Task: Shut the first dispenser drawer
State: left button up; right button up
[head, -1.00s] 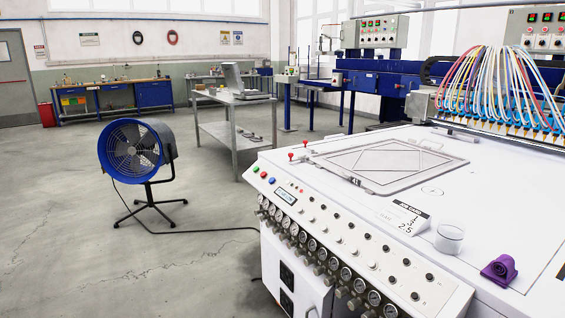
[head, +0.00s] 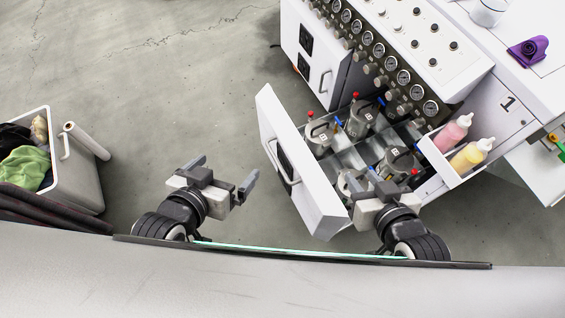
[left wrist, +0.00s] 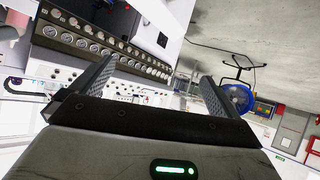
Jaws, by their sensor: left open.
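The drawer (head: 291,166) stands pulled out from the white machine, its front panel angled toward the lower right. Several grey metal pots with red knobs sit inside it.
A side tray (head: 457,178) with a pink and a yellow bottle sticks out right of the drawer. A white bin (head: 82,178) with cloths stands at the left. A gauge panel (head: 385,62) is above the drawer.

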aim_at(310, 184)
jog(key=u, duration=1.05)
jog(key=k, duration=0.7)
jog(key=z, duration=1.2)
jog(key=i, duration=0.5)
jog(key=z, duration=0.05)
